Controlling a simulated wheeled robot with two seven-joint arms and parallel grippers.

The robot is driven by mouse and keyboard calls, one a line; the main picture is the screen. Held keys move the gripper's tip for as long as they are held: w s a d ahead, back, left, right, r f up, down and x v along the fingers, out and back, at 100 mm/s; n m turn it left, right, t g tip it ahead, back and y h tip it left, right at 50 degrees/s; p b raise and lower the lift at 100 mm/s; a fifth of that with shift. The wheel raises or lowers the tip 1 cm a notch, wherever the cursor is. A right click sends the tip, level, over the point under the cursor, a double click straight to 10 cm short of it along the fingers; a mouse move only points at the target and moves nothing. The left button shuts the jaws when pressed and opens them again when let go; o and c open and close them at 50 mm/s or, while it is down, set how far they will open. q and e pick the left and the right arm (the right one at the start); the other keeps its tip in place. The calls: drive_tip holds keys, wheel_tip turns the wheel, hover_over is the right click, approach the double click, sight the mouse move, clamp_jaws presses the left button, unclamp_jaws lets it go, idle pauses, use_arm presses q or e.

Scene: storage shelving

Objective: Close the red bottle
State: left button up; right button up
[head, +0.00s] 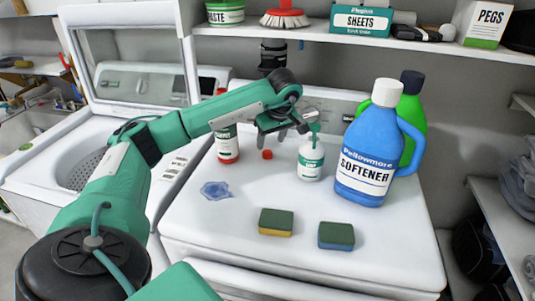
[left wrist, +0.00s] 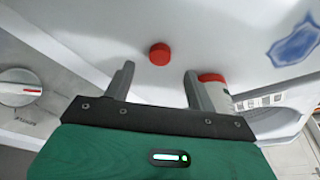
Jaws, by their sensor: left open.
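The cap also shows in the left wrist view (left wrist: 160,54), just beyond the fingertips. My left gripper (head: 272,137) is open and empty, above and near the cap. My right gripper is not in view.
A white pump bottle (head: 311,160) stands close right of the gripper. A blue softener jug (head: 372,150) and green jug (head: 411,112) stand further right. Two sponges (head: 276,222) (head: 336,235) and a blue cloth-like patch (head: 216,190) lie in front. A shelf (head: 350,44) overhangs behind.

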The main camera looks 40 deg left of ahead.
sight(268, 152)
use_arm(q)
drive_tip(key=shift+a+f, duration=0.15)
drive_tip(key=shift+f, duration=0.15)
drive_tip(key=p+x, duration=0.1)
drive_tip(key=x, duration=0.3)
drive_tip(key=shift+w+a+f, duration=0.1)
drive_tip(key=shift+f, duration=0.15)
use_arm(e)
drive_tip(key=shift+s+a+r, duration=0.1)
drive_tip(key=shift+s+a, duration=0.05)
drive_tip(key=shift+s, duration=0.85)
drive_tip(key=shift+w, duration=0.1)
